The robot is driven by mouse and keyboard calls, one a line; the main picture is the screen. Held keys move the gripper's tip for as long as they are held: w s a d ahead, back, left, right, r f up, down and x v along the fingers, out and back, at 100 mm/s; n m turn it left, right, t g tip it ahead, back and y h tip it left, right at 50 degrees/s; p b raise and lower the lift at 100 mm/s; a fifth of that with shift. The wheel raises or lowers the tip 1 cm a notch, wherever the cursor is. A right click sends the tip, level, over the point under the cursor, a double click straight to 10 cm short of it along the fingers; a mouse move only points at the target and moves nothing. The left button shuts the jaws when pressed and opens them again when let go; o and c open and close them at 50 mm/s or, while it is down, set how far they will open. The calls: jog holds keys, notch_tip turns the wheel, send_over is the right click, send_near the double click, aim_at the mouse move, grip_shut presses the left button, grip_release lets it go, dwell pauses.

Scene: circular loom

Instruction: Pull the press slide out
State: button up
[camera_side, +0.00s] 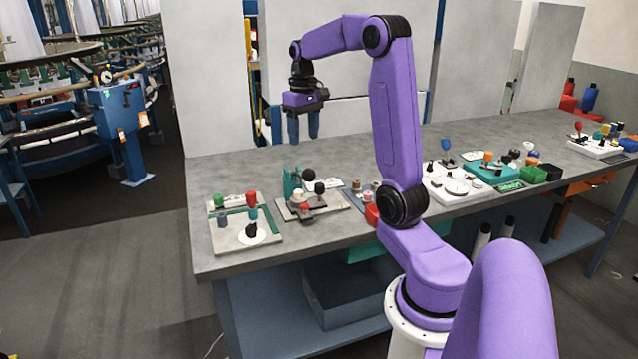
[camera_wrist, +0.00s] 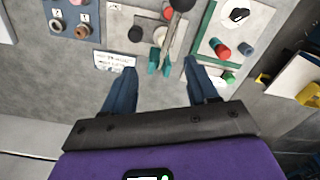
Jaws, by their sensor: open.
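A small press-like fixture stands on the bench on a pale base plate (camera_side: 328,205), with a teal upright (camera_side: 291,183) and black ball knobs (camera_side: 308,174). In the wrist view its teal part (camera_wrist: 154,62) and a long bar (camera_wrist: 174,32) show between my fingers, with a black knob at the top edge. I cannot tell for sure which part is the press slide. My gripper (camera_side: 303,130) is open and empty, pointing down above and behind the fixture, clear of it. Both fingers show in the wrist view (camera_wrist: 160,72).
Left of the fixture is a board with a green strip (camera_side: 236,211) and red, green and grey pegs. Right of it is a blue-grey block with rings (camera_wrist: 72,20). A printed card (camera_wrist: 115,62) lies nearby. White panels (camera_side: 212,80) stand behind the bench (camera_side: 225,165).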

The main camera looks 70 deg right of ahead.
jog(key=m, duration=0.2)
send_over(319, 183)
notch_tip(319, 183, down, 17)
jog(key=shift+s+a+r, duration=0.1)
jog(key=shift+a, duration=0.05)
dwell(0.3)
grip_shut()
dwell(1.4)
